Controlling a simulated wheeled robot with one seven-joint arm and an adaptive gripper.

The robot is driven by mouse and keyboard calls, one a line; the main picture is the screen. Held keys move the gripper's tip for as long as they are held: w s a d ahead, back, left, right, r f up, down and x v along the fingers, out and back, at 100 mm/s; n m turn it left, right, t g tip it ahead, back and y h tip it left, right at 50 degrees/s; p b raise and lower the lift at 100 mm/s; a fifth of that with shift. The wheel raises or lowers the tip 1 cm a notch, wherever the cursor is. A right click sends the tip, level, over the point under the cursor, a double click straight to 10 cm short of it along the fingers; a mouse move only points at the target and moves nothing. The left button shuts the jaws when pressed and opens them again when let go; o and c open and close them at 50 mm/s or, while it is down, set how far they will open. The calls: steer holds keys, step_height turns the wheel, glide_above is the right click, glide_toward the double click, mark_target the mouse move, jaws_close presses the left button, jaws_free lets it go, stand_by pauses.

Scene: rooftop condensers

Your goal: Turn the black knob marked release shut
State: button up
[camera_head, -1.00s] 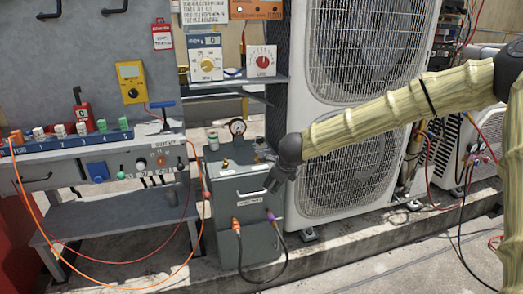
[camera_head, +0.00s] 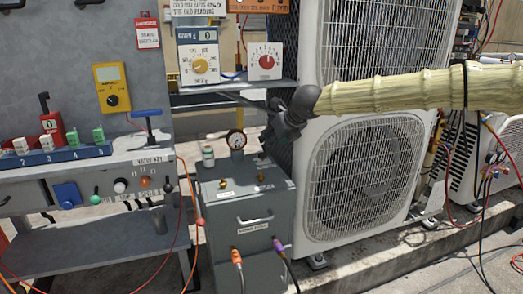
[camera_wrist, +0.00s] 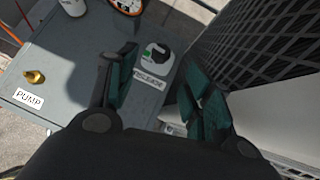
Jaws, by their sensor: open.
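The black knob (camera_wrist: 157,53) sits on a pale round plate with a green mark, on the grey cabinet top. A label reading release (camera_wrist: 149,82) lies beside it, upside down in the wrist view. My gripper (camera_wrist: 157,66) is open and empty, with its dark green finger pads spread to the left and right of the knob in that view. I cannot tell whether the pads are level with the knob or above it. In the head view my gripper (camera_head: 266,138) is over the back right of the grey cabinet (camera_head: 244,215), and the knob is hard to make out there.
A brass valve (camera_wrist: 35,77) with a pump label (camera_wrist: 28,99) is on the cabinet top. A round gauge (camera_head: 236,141) and a small white bottle (camera_head: 208,156) stand at its back. A condenser (camera_head: 365,175) rises close on the right; a shelf with meters (camera_head: 235,85) is behind.

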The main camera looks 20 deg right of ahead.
mark_target(263, 152)
steer(key=b+x, duration=0.1)
steer(key=x, duration=0.1)
steer(key=b+x, duration=0.1)
steer(key=x, duration=0.2)
steer(key=b+x, duration=0.1)
steer(key=x, duration=0.2)
steer(key=shift+d+f, duration=0.3)
steer(key=shift+b+x, duration=0.35)
steer(key=shift+x, duration=0.6)
steer(key=shift+w+r, duration=0.1)
steer(key=shift+r, duration=0.05)
steer(key=c, duration=1)
